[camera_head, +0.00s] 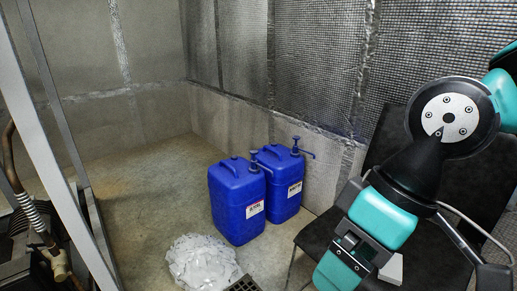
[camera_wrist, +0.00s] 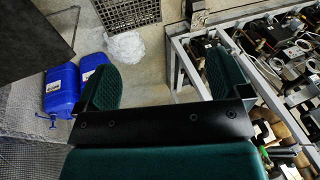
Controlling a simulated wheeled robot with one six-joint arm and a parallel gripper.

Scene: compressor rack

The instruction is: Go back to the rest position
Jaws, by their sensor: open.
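My gripper (camera_wrist: 160,62) shows in the wrist view with its two dark green fingers spread wide apart. In the head view my teal and black arm is folded at the right side, in front of a black chair (camera_head: 320,243). The gripper's fingers are hard to make out there, near the lower edge. The gripper touches nothing that I can see.
Two blue jugs (camera_head: 237,205) (camera_head: 285,188) stand near the wall. Crumpled white plastic (camera_head: 200,262) and a dark floor grate (camera_head: 243,285) lie in front. A metal-framed compressor rack (camera_wrist: 185,75) stands right in the wrist view. Floor behind the plastic is clear.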

